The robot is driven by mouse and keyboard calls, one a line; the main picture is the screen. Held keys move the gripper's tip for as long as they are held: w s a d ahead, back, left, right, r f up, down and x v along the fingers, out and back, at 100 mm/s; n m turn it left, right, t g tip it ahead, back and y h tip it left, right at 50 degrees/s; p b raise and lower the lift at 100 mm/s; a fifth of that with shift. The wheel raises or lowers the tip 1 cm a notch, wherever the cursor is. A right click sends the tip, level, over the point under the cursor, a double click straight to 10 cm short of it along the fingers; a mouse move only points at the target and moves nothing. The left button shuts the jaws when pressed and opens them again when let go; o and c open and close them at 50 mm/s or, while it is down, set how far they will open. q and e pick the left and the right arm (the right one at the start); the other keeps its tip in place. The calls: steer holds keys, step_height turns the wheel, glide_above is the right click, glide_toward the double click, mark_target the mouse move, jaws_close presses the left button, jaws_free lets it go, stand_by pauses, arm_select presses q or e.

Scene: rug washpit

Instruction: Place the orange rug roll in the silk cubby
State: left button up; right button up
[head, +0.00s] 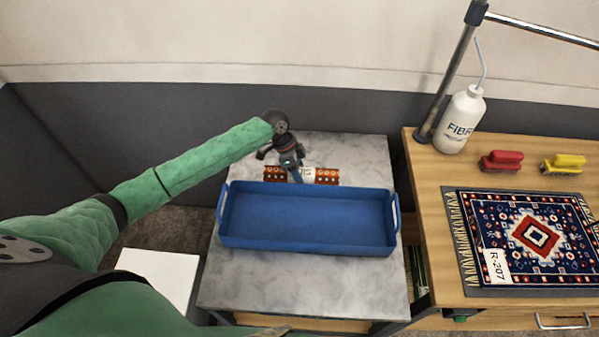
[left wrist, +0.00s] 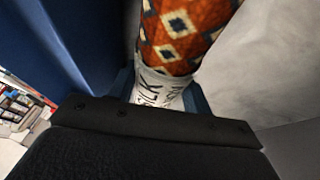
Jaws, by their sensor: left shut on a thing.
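The orange rug roll (head: 327,176) lies behind the blue tray on the grey marbled table, with a white paper band around its middle. My left gripper (head: 297,174) comes down over the roll from behind and is shut on it near the band. In the left wrist view the orange patterned roll (left wrist: 185,32) is close up, and its white band (left wrist: 158,88) reads "SILK" in part. I see no silk cubby that I can identify. My right gripper is not in view.
The empty blue tray (head: 308,240) fills the middle of the grey table (head: 300,285). A wooden bench (head: 440,170) to the right bears a patterned rug (head: 530,235), a white bottle (head: 460,120), a red brush (head: 501,160) and a yellow brush (head: 563,164). A white panel (head: 160,275) stands at left.

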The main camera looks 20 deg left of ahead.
arm_select(q)
steer(key=o, duration=0.7)
steer(key=shift+f, duration=0.15)
steer(key=o, duration=0.4)
